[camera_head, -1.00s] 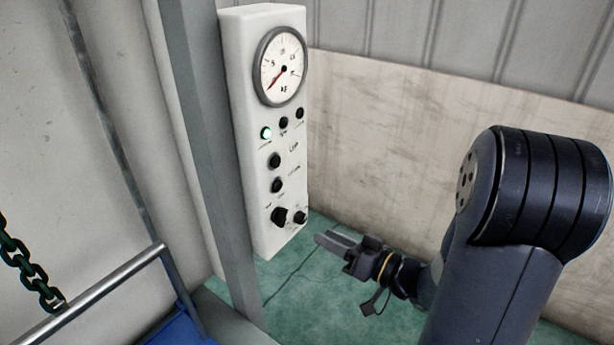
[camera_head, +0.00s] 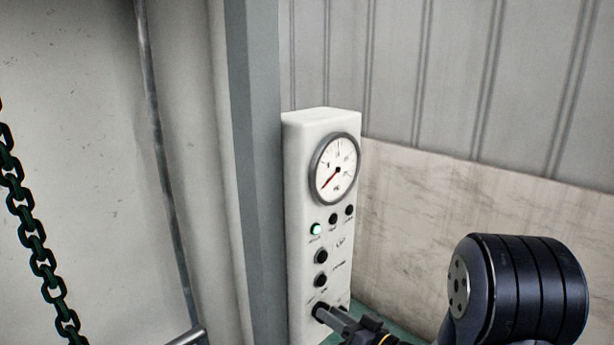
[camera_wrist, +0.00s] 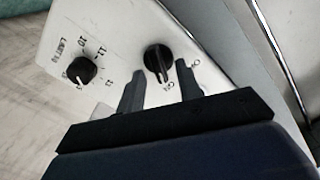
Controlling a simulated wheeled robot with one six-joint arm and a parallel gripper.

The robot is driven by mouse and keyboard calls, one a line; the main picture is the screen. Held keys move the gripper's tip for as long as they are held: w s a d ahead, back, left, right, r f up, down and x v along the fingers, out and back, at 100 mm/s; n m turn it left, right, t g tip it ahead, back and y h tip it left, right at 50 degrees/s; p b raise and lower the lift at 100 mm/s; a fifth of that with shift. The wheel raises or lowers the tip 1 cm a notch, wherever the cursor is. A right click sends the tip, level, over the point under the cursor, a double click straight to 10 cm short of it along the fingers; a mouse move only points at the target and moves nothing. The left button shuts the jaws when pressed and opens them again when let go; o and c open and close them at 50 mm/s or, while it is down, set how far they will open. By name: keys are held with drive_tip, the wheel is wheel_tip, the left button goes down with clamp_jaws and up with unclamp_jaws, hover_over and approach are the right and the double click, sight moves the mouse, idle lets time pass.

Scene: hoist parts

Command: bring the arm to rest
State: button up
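My gripper (camera_head: 338,320) is at the bottom of the head view, at the lower end of the white control panel (camera_head: 301,205). In the wrist view my gripper (camera_wrist: 158,70) has its two fingers apart with nothing held. A black pointer knob (camera_wrist: 158,60) shows between and just beyond the fingertips; I cannot tell whether they touch it. A second black knob (camera_wrist: 81,70) with a number scale lies to its left. My upper arm joint (camera_head: 515,290) fills the lower right of the head view.
The panel carries a round gauge (camera_head: 335,169), a lit green lamp (camera_head: 316,229) and several black buttons. A grey post (camera_head: 256,170) stands close on its left. A dark chain (camera_head: 40,262) hangs at far left. A wall (camera_head: 430,215) stands behind.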

drive_tip(key=shift+w+a, duration=0.3)
